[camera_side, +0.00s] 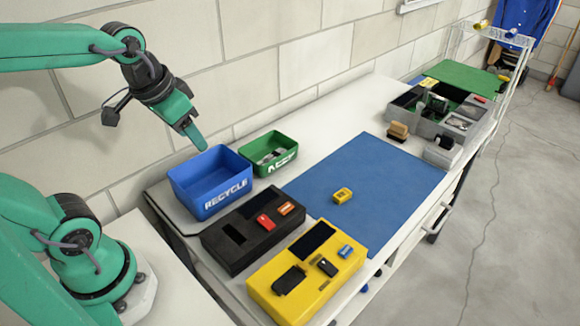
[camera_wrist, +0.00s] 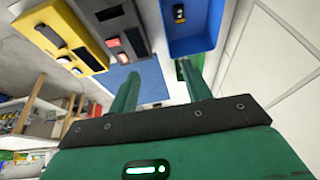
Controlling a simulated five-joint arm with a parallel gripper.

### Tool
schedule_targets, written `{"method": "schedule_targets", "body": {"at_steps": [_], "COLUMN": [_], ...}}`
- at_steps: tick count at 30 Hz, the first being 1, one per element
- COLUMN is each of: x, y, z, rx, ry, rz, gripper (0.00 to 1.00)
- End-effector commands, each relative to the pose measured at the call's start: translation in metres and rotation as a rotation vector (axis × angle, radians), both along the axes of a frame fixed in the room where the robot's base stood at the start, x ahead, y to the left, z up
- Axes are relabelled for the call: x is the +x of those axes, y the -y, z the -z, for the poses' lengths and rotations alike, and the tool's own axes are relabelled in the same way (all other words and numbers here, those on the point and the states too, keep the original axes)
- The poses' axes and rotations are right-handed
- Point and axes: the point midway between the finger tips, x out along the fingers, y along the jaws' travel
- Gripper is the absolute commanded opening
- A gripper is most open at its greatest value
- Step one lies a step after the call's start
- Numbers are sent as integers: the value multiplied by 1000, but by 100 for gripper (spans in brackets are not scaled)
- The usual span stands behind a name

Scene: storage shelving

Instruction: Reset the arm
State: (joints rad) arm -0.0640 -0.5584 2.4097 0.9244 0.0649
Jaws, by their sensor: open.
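My green gripper (camera_side: 199,140) hangs in the air above and behind the blue RECYCLE bin (camera_side: 212,182), near the block wall. It points down and to the right in the side view. In the wrist view, my gripper (camera_wrist: 158,70) shows two green fingers spread apart with nothing between them, so it is open and empty. The RECYCLE bin also shows in the wrist view (camera_wrist: 212,40), at the top, with a small dark and yellow item (camera_wrist: 180,13) inside. The side view hides the bin's inside.
A green bin (camera_side: 288,167) stands beside the blue one. A black box (camera_side: 235,247) and a yellow box (camera_side: 268,296) lie in front, with small parts on them. A blue mat (camera_side: 372,180) holds a small yellow block (camera_side: 342,195). A grey organizer (camera_side: 480,122) stands farther back.

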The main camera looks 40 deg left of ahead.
Motion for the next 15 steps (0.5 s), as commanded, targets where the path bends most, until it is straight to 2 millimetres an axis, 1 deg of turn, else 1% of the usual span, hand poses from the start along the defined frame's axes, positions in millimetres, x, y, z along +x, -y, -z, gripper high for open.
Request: {"method": "schedule_targets", "body": {"at_steps": [1, 6, 10, 15], "x": [-6, -19, -25, -27], "y": [4, 12, 15, 16], "z": [-3, -8, -9, -9], "rx": [-3, -15, -20, -23], "ry": [28, 92, 118, 127], "rz": [4, 5, 5, 6], "gripper": [49, 49, 49, 49]}}
